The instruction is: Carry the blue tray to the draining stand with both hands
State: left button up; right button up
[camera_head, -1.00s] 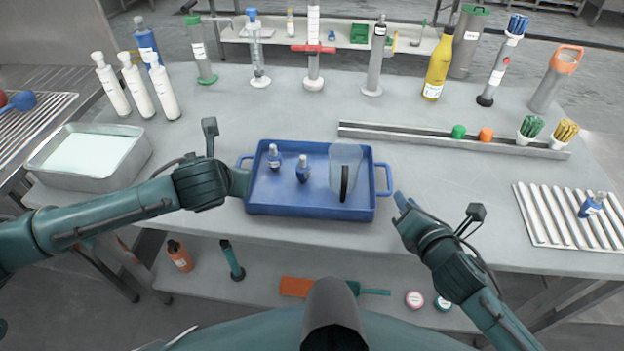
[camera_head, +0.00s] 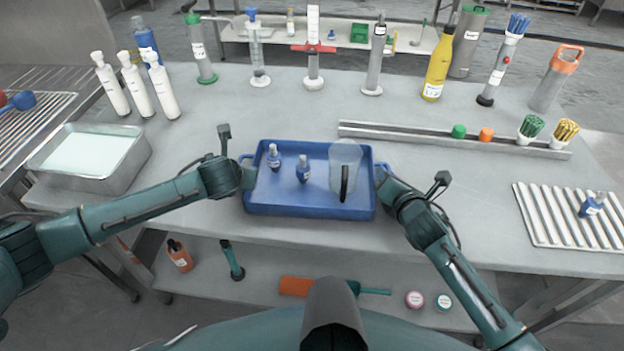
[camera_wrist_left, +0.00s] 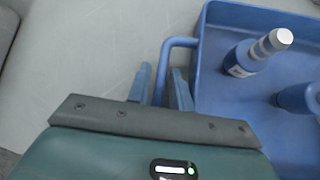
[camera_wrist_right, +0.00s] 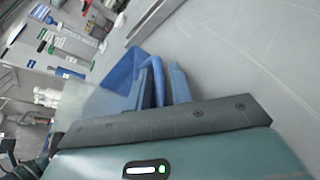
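The blue tray (camera_head: 310,209) sits on the grey table in front of me, holding two small blue bottles (camera_head: 274,160) (camera_head: 303,172) and a clear jug with a black handle (camera_head: 345,165). My left gripper (camera_head: 246,177) is at the tray's left handle. In the left wrist view its fingers (camera_wrist_left: 160,88) stand apart on either side of the handle (camera_wrist_left: 166,58). My right gripper (camera_head: 384,178) is at the right handle. In the right wrist view its fingers (camera_wrist_right: 162,85) are apart, with the handle between them. The ribbed pale draining stand (camera_head: 545,216) lies at the right, with a blue bottle on it.
A metal rail (camera_head: 440,137) with caps and brush holders runs behind the tray to the right. A metal basin (camera_head: 60,170) stands at the left. Tall bottles line the back edge. Table between tray and stand is clear apart from my right arm.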

pick_arm(q)
jog(key=shift+c, duration=0.5)
pick_arm(e)
jog(key=shift+c, duration=0.4)
pick_arm(q)
grip_shut()
pick_arm(e)
grip_shut()
pick_arm(q)
jog(key=shift+r, duration=0.15)
pick_arm(e)
jog(key=shift+r, duration=0.2)
